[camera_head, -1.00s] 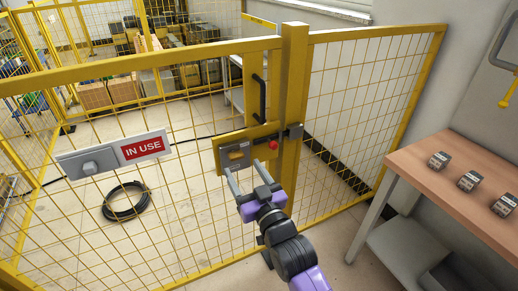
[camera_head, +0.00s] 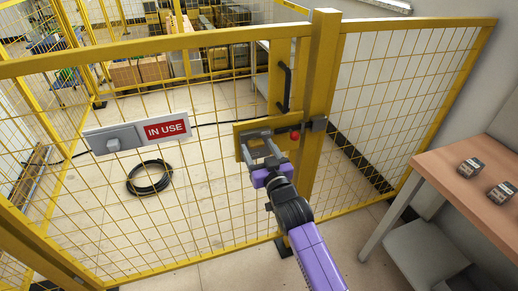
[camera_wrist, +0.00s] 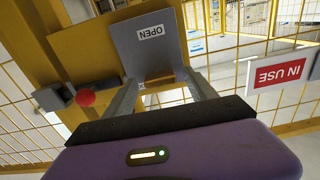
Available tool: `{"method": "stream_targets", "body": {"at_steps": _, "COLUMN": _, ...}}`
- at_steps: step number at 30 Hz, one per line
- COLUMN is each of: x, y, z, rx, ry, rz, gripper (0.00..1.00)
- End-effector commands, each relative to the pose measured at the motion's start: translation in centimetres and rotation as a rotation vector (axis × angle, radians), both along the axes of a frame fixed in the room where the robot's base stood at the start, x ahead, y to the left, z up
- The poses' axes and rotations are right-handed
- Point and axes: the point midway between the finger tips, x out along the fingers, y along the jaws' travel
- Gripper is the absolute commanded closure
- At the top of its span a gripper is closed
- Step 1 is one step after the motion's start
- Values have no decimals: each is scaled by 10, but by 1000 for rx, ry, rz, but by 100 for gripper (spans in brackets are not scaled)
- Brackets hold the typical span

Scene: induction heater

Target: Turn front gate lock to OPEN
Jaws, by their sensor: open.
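The front gate lock (camera_head: 256,136) is a grey plate on a yellow panel of the gate, left of the post. In the wrist view the grey lock (camera_wrist: 150,45) carries an upside-down OPEN label. My gripper (camera_head: 259,151) is at the lock from the front. Its fingers are open and apart; in the wrist view the gripper (camera_wrist: 162,92) has one finger on each side of the lock's lower part. I cannot tell whether they touch it. The lock's turning part is mostly hidden by the gripper.
A red knob (camera_head: 295,135) and latch sit right of the lock, below a black handle (camera_head: 284,88). An IN USE sign (camera_head: 166,129) hangs on the mesh at left. A wooden-topped table (camera_head: 450,160) with small blocks stands at right. A black cable coil (camera_head: 149,177) lies behind the gate.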

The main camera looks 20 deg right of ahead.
Motion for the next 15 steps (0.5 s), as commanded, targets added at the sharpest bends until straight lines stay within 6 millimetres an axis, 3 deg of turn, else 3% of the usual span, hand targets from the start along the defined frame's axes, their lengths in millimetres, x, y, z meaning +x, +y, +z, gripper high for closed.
{"method": "stream_targets", "body": {"at_steps": 7, "x": 1, "y": 0, "z": 0, "rx": 0, "ry": -1, "rz": 0, "gripper": 35}}
{"method": "stream_targets", "body": {"at_steps": 15, "x": 1, "y": 0, "z": 0, "rx": 0, "ry": 0, "rz": 0, "gripper": 88}}
